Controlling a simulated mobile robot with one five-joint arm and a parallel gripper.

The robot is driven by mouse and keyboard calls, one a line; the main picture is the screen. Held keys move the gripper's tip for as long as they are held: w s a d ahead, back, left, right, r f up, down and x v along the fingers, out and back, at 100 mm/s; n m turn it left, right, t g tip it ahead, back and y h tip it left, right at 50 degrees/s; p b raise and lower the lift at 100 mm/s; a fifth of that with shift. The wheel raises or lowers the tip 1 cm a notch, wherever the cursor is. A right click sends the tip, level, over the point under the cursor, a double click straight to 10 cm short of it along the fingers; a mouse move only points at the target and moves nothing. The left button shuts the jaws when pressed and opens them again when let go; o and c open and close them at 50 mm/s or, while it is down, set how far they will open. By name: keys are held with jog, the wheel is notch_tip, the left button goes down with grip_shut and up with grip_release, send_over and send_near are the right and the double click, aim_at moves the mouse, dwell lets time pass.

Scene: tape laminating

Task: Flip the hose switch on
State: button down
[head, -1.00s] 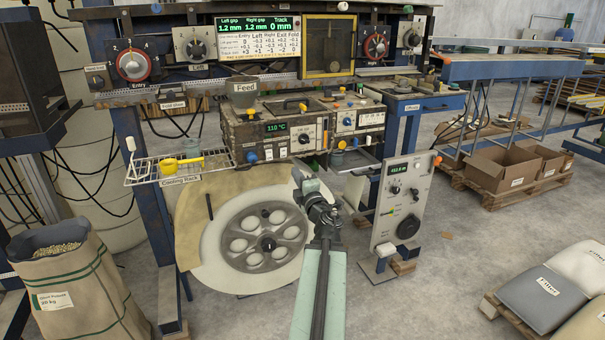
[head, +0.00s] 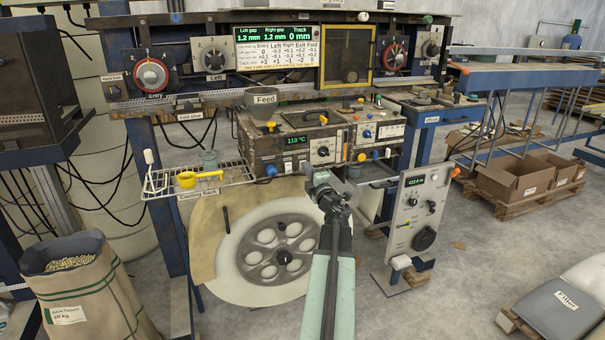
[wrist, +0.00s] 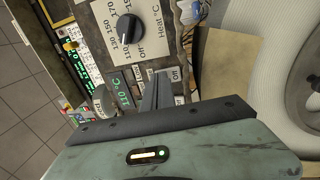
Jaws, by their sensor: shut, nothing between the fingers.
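My gripper (head: 320,182) is shut and empty, just in front of the lower front of the feed machine (head: 262,150). In the wrist view its fingers (wrist: 156,92) reach up to the machine's panel beside a small switch area with "On" and "Off" labels (wrist: 176,76). The fingers cover part of this area, so I cannot tell which switch is the hose switch or how it stands. I cannot tell whether the fingers touch the panel. A black heat dial (wrist: 129,29) and a green temperature display (wrist: 122,92) are close by. The display (head: 296,139) also shows in the head view.
A cooling rack (head: 203,184) with a yellow cup sticks out left of my gripper. A large spoked reel (head: 277,250) stands below the machine. A grey control box (head: 415,215) stands to the right. Open floor lies in front on the right.

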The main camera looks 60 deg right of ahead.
jog(key=shift+w, duration=0.3)
jog(key=shift+w+d+r, duration=0.15)
jog(key=shift+w+r, duration=0.05)
jog(key=shift+w, duration=0.05)
